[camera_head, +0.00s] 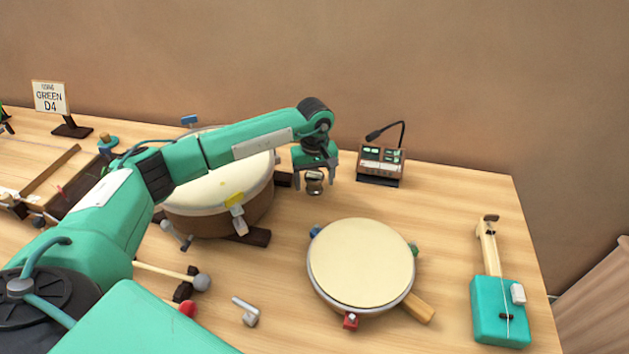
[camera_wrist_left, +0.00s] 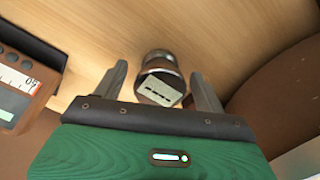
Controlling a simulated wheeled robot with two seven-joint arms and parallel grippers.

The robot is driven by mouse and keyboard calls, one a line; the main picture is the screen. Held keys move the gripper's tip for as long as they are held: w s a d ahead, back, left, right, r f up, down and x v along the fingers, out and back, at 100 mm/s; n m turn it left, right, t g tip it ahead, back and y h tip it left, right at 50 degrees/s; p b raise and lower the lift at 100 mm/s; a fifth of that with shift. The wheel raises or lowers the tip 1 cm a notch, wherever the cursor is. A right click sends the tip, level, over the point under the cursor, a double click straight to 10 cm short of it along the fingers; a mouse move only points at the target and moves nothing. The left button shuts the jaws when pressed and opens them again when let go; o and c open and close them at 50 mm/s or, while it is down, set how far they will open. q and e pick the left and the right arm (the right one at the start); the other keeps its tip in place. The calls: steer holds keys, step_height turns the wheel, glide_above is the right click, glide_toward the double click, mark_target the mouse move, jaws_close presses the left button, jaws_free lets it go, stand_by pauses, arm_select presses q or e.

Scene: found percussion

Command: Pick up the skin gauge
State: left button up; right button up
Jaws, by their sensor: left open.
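The skin gauge (camera_head: 314,187) is a small metallic cylinder standing on the wooden table, right of the large drum. My left gripper (camera_head: 315,182) points down over it, with its two fingers spread on either side. In the left wrist view the gauge (camera_wrist_left: 160,83) shows its pale marked face between the open fingers (camera_wrist_left: 158,88) of my left gripper. Gaps show between the gauge and both fingers. My right gripper is not in view.
The large drum (camera_head: 217,191) stands close on the left, under my arm. A dark box with a gooseneck (camera_head: 381,164) stands just right of the gauge. A smaller frame drum (camera_head: 361,262) lies in front. A green stringed instrument (camera_head: 500,308) lies at right.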

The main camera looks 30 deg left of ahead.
arm_select(q)
steer(key=shift+f, duration=0.45)
steer(key=c, duration=1.3)
steer(key=shift+o, duration=0.2)
steer(key=shift+r, duration=0.1)
